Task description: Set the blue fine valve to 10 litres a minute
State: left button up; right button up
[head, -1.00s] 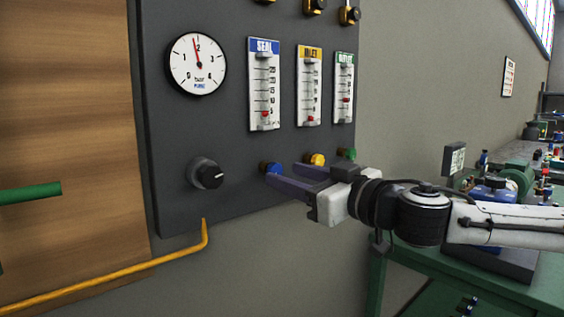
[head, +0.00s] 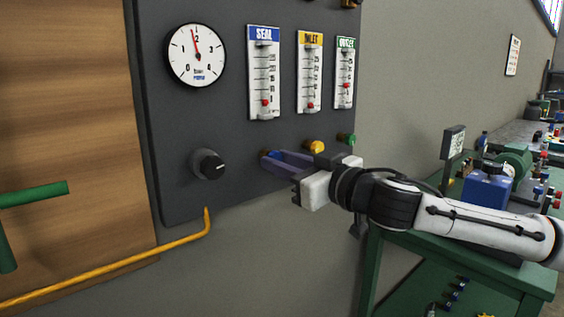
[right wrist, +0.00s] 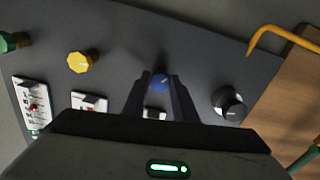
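The blue fine valve (right wrist: 158,83) is a small round knob below the blue-labelled SEAL flow tube (head: 264,75) on the dark panel. The tube's red float (head: 265,102) sits low on the scale, near the lowest marks. My right gripper (head: 267,158) has its fingers on both sides of the blue knob, which fills the gap between the fingertips in the right wrist view (right wrist: 159,76). It looks shut on the knob. In the head view the fingers hide most of the knob. My left gripper is out of view.
A yellow knob (head: 314,147) and a green knob (head: 347,139) sit right of the blue one. A black knob (head: 207,165) and a round gauge (head: 196,55) are to the left. A yellow pipe (head: 207,226) runs below. A green bench (head: 480,250) stands at the right.

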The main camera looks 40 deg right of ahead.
jog(key=shift+c, duration=1.4)
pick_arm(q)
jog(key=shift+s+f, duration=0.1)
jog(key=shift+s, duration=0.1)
pick_arm(e)
jog(key=shift+n, duration=0.3)
pick_arm(q)
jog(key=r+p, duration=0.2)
jog(key=p, duration=0.1)
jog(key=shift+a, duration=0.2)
pick_arm(e)
jog(key=n, duration=1.1)
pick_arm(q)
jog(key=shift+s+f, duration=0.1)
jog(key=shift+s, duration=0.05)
